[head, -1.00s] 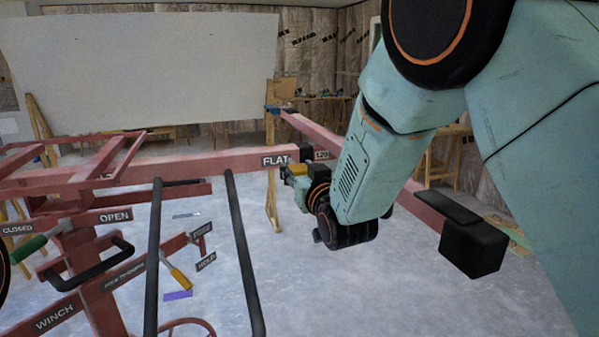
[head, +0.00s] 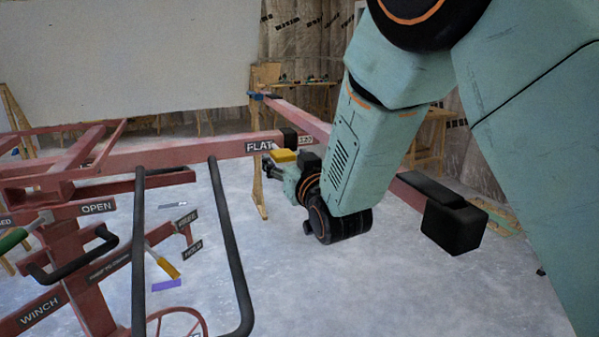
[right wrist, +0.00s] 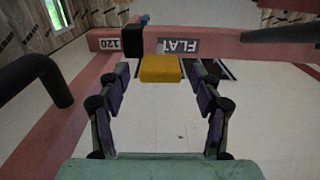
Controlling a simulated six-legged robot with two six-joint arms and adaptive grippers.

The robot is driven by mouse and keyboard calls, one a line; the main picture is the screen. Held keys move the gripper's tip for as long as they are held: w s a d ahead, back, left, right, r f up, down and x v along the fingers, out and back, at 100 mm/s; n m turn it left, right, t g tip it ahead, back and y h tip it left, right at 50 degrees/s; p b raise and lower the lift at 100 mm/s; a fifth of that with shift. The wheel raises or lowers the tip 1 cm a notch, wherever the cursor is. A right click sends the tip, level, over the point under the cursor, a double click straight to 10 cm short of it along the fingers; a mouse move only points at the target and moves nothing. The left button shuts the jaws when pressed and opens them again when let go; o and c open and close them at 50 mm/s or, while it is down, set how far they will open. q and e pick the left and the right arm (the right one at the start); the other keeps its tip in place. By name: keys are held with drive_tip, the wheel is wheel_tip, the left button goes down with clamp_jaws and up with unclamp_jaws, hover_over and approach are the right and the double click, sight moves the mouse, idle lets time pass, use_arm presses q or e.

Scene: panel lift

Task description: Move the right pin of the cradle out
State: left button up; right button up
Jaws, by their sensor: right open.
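The pink cradle beam (head: 200,154) crosses the head view and carries the labels FLAT and 120. A yellow block (head: 284,156), which looks like the pin's handle, sits at the beam beside the FLAT label. It also shows in the right wrist view (right wrist: 161,68). My right gripper (head: 273,169) is open at the yellow block. In the right wrist view its fingers (right wrist: 160,72) stand on either side of the block, with gaps to both. The pin's shaft is hidden. My left gripper is not in view.
Black tube handles (head: 228,240) rise in front, left of my right arm. A winch frame with levers and an OPEN label (head: 97,207) stands at left. A black block (head: 455,226) caps the near end of the right-hand rail. The floor beneath my gripper is clear.

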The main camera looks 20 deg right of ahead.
drive_tip(key=s, duration=0.9)
drive_tip(key=shift+s+d, duration=0.15)
drive_tip(key=shift+d, duration=0.05)
